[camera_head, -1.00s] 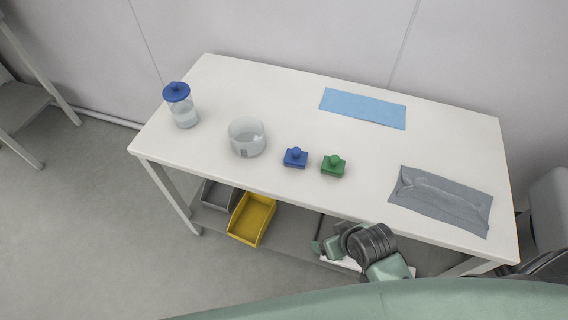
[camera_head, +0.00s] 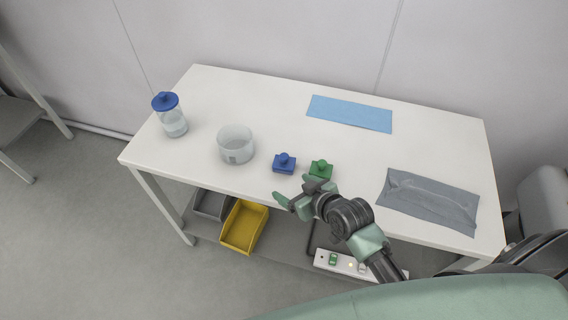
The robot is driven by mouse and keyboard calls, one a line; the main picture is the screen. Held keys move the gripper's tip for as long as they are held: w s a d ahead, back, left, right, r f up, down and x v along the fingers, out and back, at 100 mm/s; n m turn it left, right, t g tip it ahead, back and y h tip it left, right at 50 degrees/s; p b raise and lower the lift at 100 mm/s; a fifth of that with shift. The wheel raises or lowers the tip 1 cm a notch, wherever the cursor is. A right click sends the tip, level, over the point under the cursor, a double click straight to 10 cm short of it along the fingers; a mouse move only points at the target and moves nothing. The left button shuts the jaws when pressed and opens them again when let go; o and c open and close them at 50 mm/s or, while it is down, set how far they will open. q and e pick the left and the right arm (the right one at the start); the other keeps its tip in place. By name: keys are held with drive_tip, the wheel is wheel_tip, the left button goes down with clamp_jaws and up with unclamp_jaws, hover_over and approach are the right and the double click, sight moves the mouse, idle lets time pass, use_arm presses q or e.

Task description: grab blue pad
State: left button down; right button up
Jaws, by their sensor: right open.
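A flat light-blue pad (camera_head: 350,113) lies near the back edge of the white table, right of the middle. A small dark-blue block with a round knob (camera_head: 284,164) sits near the front edge, just left of a similar green block (camera_head: 320,169). My right gripper (camera_head: 293,189) is open and empty at the table's front edge. Its fingers are just in front of the two blocks, and one finger overlaps the lower part of the green block in the picture. My left gripper is not in view.
A blue-lidded jar (camera_head: 170,115) and an empty clear cup (camera_head: 236,145) stand on the left of the table (camera_head: 230,95). A grey folded sheet (camera_head: 428,201) lies at right. Below are a yellow bin (camera_head: 244,227) and a white power strip (camera_head: 345,263).

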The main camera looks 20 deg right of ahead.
sight(278, 156)
drive_tip(key=w+t, duration=0.1)
drive_tip(key=w, duration=0.1)
drive_tip(key=w+t, duration=0.1)
drive_tip(key=w, duration=0.2)
drive_tip(key=w+r+t, duration=0.1)
drive_tip(key=w, duration=0.2)
drive_tip(key=shift+w+d, duration=0.25)
drive_tip(key=shift+d, duration=0.15)
drive_tip(key=x, duration=0.3)
drive_tip(key=p+x, duration=0.1)
drive_tip(key=x, duration=0.1)
drive_tip(key=shift+w+a+f, duration=0.15)
drive_tip(key=shift+f, duration=0.2)
